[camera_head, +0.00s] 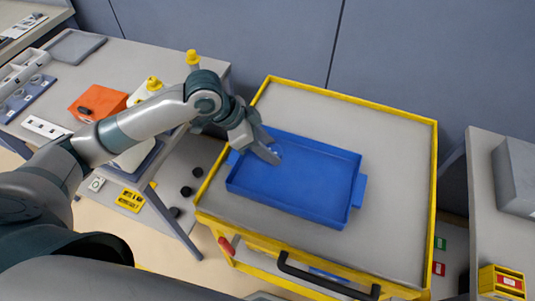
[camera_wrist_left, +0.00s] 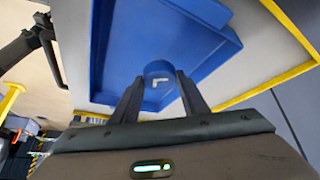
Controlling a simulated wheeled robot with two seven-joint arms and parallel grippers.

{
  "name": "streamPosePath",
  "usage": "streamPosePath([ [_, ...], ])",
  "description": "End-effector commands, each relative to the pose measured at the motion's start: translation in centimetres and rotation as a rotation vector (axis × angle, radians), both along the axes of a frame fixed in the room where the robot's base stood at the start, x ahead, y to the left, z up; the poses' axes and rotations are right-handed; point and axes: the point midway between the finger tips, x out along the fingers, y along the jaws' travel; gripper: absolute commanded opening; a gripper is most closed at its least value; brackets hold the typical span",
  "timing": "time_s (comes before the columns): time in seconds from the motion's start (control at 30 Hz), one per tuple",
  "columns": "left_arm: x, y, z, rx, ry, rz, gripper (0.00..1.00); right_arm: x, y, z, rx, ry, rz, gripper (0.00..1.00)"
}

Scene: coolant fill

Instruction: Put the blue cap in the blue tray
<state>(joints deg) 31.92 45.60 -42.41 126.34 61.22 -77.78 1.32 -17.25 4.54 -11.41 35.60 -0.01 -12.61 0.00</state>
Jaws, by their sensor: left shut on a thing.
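The blue tray (camera_head: 310,183) lies on the grey top of a yellow-edged cart, and it also shows in the left wrist view (camera_wrist_left: 110,50). My left gripper (camera_head: 272,154) is over the left back part of the tray. In the left wrist view my left gripper (camera_wrist_left: 160,84) is shut on the blue cap (camera_wrist_left: 158,68), which has a small white mark on its face. In the head view only a little of the cap (camera_head: 277,148) shows by the fingertips. I cannot tell whether the cap touches the tray floor. My right gripper is not in view.
The cart (camera_head: 385,135) has free room around the tray and a black handle (camera_head: 325,282) at its front. A grey box (camera_head: 515,172) stands on the right bench.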

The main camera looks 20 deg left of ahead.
Motion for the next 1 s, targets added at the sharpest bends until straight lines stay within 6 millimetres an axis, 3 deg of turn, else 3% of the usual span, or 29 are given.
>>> streamPosePath([
  [0.43, -0.2, 0.2, -0.4, -0.002, 0.001, 0.0, 0.19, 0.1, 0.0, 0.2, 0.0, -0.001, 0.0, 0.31],
  [0.8, -0.3, 0.2, -4.0, -0.001, 0.002, 0.001, 0.19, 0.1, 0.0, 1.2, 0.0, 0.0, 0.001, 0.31],
  [1.0, -0.2, 0.2, -4.2, -0.001, -0.001, 0.0, 0.19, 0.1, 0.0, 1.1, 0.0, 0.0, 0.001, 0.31],
])
